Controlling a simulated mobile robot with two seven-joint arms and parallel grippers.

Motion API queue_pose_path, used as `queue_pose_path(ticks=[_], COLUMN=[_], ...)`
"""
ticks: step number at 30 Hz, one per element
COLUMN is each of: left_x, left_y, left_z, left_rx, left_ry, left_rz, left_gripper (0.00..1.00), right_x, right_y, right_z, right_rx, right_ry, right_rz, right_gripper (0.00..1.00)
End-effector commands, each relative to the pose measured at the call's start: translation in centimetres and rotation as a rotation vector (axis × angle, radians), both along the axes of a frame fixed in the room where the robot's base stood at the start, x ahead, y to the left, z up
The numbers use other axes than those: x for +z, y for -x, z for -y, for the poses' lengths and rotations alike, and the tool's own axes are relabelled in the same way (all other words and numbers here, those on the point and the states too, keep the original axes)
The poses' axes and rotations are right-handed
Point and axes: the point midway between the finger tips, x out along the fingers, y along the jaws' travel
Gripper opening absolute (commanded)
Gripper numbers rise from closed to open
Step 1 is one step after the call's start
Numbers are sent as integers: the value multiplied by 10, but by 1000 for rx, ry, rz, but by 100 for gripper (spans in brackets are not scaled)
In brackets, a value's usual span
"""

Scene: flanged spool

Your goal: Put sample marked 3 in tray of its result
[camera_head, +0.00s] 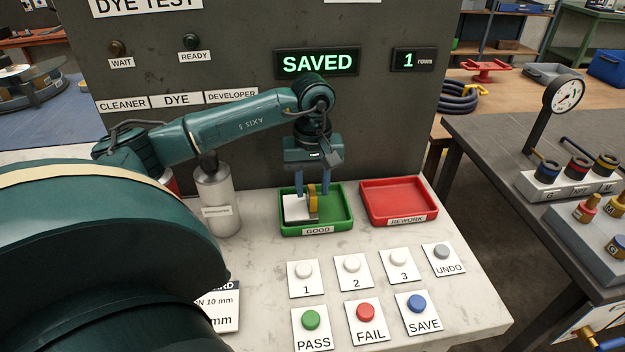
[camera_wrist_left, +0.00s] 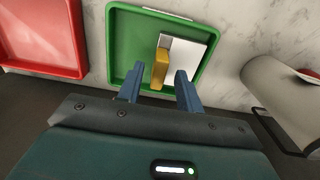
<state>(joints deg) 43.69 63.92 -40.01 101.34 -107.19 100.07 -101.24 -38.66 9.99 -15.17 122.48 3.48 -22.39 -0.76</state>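The sample, a pale square plate (camera_head: 297,208) with an upright yellow grip (camera_head: 312,199), sits in the green GOOD tray (camera_head: 340,228). No number can be read on it. My left gripper (camera_head: 313,190) points down over this tray. Its two blue fingers stand apart on either side of the yellow grip, with gaps showing in the left wrist view, where the plate (camera_wrist_left: 186,56) and grip (camera_wrist_left: 159,68) lie in the tray. The red REWORK tray (camera_head: 397,204) to the right is empty. My right gripper is not in view.
The display (camera_head: 317,63) reads SAVED, and the one beside it (camera_head: 414,60) reads 1 rows. Buttons 1, 2, 3, UNDO, PASS, FAIL and SAVE (camera_head: 417,304) stand in front of the trays. A pale cylinder (camera_head: 217,200) stands left of the green tray.

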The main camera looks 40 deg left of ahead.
Motion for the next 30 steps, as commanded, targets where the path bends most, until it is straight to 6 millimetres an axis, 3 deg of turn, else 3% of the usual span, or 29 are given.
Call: queue_pose_path(ticks=[12,18,30], left_x=[81,113,120], left_y=[-1,-1,0], left_z=[1,0,0], left_rx=[-1,0,0], left_ry=[1,0,0], left_rz=[6,2,0], left_gripper=[36,36,36], right_x=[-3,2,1], right_y=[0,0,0], right_z=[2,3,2], right_rx=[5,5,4], right_ry=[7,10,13], right_rz=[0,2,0], right_gripper=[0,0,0])
